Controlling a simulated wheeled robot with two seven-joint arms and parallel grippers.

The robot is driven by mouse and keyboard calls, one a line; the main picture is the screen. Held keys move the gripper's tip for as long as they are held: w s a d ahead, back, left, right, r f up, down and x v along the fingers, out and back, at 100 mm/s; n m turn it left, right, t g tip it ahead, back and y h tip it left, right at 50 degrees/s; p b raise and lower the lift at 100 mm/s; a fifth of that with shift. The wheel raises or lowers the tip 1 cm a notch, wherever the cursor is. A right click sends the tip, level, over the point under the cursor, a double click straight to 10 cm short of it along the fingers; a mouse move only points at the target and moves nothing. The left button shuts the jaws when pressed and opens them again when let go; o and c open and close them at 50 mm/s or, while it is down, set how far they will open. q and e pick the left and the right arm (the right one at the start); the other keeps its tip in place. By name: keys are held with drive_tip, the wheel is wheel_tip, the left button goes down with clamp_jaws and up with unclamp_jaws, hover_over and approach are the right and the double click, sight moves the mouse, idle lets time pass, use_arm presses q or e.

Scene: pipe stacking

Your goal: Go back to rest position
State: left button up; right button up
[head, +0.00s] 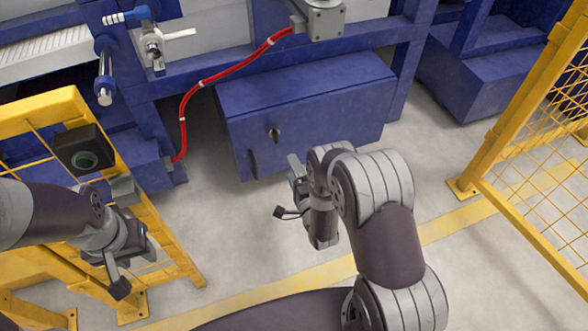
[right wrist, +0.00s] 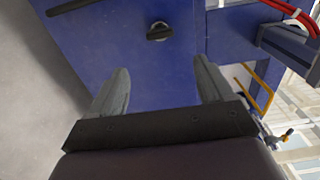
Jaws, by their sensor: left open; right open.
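My left gripper (head: 130,268) is at the left of the head view, beside the yellow fence frame. It looks open, and I see nothing held in it. My right gripper (head: 287,186) is near the middle of the head view, in front of the blue cabinet (head: 310,105). In the right wrist view the two fingers of my right gripper (right wrist: 162,82) are spread apart with nothing between them. The blue cabinet face (right wrist: 130,50) with its dark knob lies beyond them. I can make out no loose pipe in either view.
A yellow fence frame (head: 160,215) stands at the left, with a black box (head: 84,150) bearing a green button. A yellow mesh fence (head: 510,150) stands at the right. A red hose (head: 215,78) runs along the blue machine. Grey floor (head: 230,225) lies clear between the arms.

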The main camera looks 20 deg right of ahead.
idle(0.3)
drive_tip(key=s+f+n+g, duration=0.7)
drive_tip(key=f+n+g, duration=0.2)
drive_tip(key=f+g, duration=0.1)
drive_tip(key=s+r+n+g+p, duration=0.1)
drive_tip(key=s+r+n+g, duration=0.2)
drive_tip(key=s+r, duration=0.35)
drive_tip(key=s+r+n+g, duration=0.3)
drive_tip(key=s+r, duration=0.1)
drive_tip(key=r, duration=0.6)
drive_tip(key=s+r+n+g+p, duration=0.1)
drive_tip(key=s+r+n+g, duration=0.2)
drive_tip(key=s+r, duration=0.45)
drive_tip(key=w+a+r+t+p, duration=0.1)
drive_tip(key=w+r+t+p, duration=0.1)
drive_tip(key=r+p, duration=3.6)
drive_tip(key=shift+w+a+r+h, duration=0.25)
drive_tip(key=shift+w+r, duration=0.4)
drive_tip(key=shift+r, duration=3.5)
